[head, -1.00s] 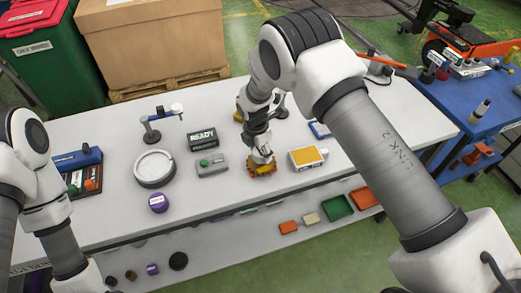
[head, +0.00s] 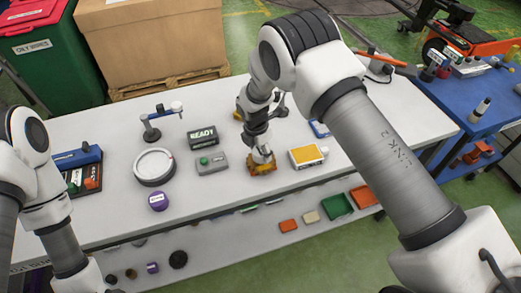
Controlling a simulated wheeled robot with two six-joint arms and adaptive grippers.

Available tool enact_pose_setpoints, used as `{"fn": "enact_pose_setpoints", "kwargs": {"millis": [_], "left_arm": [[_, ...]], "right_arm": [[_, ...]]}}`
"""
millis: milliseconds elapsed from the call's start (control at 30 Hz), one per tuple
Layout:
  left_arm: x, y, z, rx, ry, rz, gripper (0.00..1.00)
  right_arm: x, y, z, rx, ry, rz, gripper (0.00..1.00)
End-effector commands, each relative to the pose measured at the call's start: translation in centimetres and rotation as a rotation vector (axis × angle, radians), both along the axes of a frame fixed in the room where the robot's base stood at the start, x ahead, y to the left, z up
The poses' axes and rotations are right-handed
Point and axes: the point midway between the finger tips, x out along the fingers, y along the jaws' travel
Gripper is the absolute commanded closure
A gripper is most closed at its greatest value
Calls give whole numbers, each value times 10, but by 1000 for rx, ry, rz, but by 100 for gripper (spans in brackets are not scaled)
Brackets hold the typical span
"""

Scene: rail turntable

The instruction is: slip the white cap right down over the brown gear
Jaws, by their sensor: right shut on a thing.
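The brown gear (head: 254,169) is on the white table, right below my right gripper (head: 262,153). Its outline is toothed and partly covered by the gripper. My right gripper points down and is shut. A small pale piece at its fingertips looks like the white cap, mostly hidden by the fingers. It is over the gear; I cannot tell how far down it sits.
Left of the gear are a grey box with a green button (head: 211,163), a READY display (head: 203,137), a round white turntable (head: 143,180) and a purple piece (head: 158,201). A yellow-topped white box (head: 309,156) stands close on the right. The front table edge is clear.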

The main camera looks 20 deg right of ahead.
Motion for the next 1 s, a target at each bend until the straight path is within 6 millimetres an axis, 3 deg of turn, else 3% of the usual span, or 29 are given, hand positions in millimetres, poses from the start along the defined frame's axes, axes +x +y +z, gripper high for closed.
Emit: {"fn": "enact_pose_setpoints", "kwargs": {"millis": [1000], "left_arm": [[0, 0, -2, 0, 0, 0, 7]], "right_arm": [[0, 0, -9, 0, 0, 0, 61]]}}
